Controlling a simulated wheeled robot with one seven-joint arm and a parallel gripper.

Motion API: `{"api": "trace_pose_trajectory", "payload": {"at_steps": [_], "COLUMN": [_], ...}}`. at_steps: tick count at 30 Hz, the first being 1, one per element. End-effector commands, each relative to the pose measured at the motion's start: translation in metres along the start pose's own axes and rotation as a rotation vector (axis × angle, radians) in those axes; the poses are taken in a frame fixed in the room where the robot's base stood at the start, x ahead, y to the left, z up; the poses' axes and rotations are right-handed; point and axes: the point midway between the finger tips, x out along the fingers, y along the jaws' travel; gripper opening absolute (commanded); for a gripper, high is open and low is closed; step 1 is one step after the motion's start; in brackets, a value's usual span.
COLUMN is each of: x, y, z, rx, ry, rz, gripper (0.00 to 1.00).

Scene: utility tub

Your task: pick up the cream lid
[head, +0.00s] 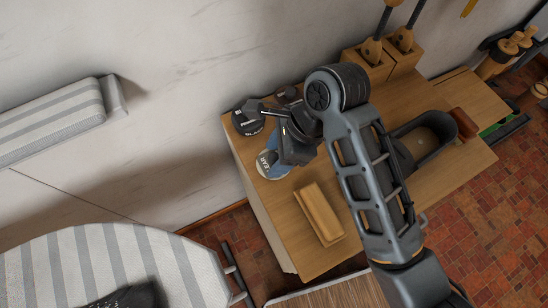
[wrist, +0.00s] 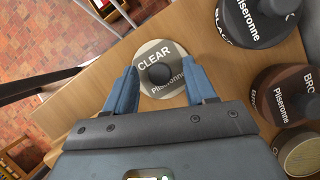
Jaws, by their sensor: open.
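The cream lid (wrist: 150,50) is round, with a dark knob in its middle and the words CLEAR and Piliseronne. It lies on the wooden tabletop; in the head view its pale edge (head: 264,168) shows beside my gripper, which partly covers it. My gripper (wrist: 161,82) is open, its two blue fingers to the left and right of the knob and apart from it. In the head view my gripper (head: 274,160) is low over the lid. Whether the fingertips touch the lid I cannot tell.
A black lid (wrist: 255,22) and a brown lid (wrist: 285,92) sit close on the right in the wrist view. A wooden block (head: 320,214) and a dark oval tub (head: 425,135) are on the wooden table (head: 450,165). A striped ironing board (head: 120,262) stands at the left.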

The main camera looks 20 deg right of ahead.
Motion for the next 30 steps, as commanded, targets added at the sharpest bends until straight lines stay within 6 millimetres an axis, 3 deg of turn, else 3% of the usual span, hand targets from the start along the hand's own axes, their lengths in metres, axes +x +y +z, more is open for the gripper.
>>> {"api": "trace_pose_trajectory", "payload": {"at_steps": [2, 19, 30], "x": [-0.0002, -0.0004, -0.0024], "y": [0.0, -0.0001, -0.0005], "z": [0.0001, 0.0002, 0.0005], "rx": [0.0, -0.001, 0.0], "ry": [0.0, 0.0, 0.0], "rz": [0.0, 0.0, 0.0], "gripper": [0.55, 0.01, 0.0]}}
